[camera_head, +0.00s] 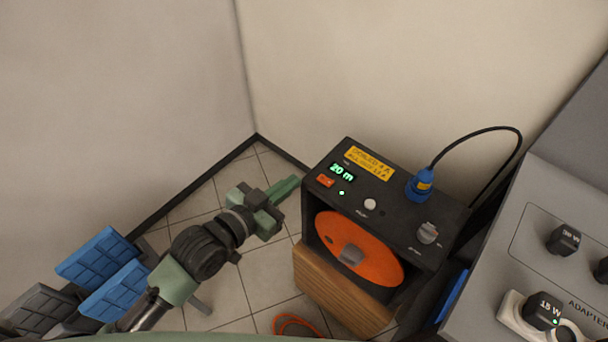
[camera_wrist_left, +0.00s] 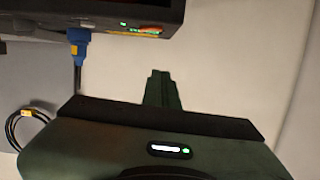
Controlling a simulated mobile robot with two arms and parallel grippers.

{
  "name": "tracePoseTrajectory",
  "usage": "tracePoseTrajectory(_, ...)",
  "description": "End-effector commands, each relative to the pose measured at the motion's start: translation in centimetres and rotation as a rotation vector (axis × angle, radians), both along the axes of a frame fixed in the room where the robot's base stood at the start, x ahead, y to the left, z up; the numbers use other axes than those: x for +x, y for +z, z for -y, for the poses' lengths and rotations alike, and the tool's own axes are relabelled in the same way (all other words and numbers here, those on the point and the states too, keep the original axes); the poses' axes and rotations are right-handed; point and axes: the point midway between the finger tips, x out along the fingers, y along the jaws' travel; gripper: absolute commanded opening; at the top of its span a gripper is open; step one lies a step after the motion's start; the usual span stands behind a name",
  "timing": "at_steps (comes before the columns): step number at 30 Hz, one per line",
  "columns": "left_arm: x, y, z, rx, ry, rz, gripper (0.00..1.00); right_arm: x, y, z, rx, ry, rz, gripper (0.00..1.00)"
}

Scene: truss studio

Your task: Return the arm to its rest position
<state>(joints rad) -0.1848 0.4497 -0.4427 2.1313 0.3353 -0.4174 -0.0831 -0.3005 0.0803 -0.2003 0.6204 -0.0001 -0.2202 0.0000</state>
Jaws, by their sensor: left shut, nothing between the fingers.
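My left arm comes in from the lower left in the head view. Its green and black left gripper (camera_head: 287,188) is shut and empty, with its fingers pointing up and right toward the black device. In the left wrist view the shut green fingers (camera_wrist_left: 161,90) show against the pale wall. The gripper is apart from the device and touches nothing that I can see. My right gripper is not in view.
A black device (camera_head: 325,158) with a green "20 m" display and an orange disc (camera_head: 382,258) stands on a wooden block (camera_head: 335,297). A blue plug (camera_head: 419,187) with a black cable sits on top. A grey adapter panel (camera_head: 520,225) is at right. Blue blocks (camera_head: 97,257) are at lower left.

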Motion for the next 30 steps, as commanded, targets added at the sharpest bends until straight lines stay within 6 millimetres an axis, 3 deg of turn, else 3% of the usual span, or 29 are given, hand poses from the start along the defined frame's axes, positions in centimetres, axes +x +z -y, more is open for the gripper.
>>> tracePoseTrajectory(6, -1.2, 0.4, -0.9, 0.000, -0.001, 0.000, 0.00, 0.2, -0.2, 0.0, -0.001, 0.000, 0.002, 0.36)
tracePoseTrajectory(23, -1.2, 0.3, -0.9, 0.000, 0.001, -0.001, 0.00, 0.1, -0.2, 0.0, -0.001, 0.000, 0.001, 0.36)
tracePoseTrajectory(26, -0.7, -1.2, -1.5, 0.012, 0.020, -0.023, 0.00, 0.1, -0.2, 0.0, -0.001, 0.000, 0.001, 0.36)
tracePoseTrajectory(29, 0.1, -5.4, -3.1, 0.043, 0.070, -0.081, 0.00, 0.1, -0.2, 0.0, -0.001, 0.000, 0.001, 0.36)
tracePoseTrajectory(30, 0.3, -7.8, -4.0, 0.060, 0.096, -0.115, 0.00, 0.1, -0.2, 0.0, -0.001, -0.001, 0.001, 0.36)
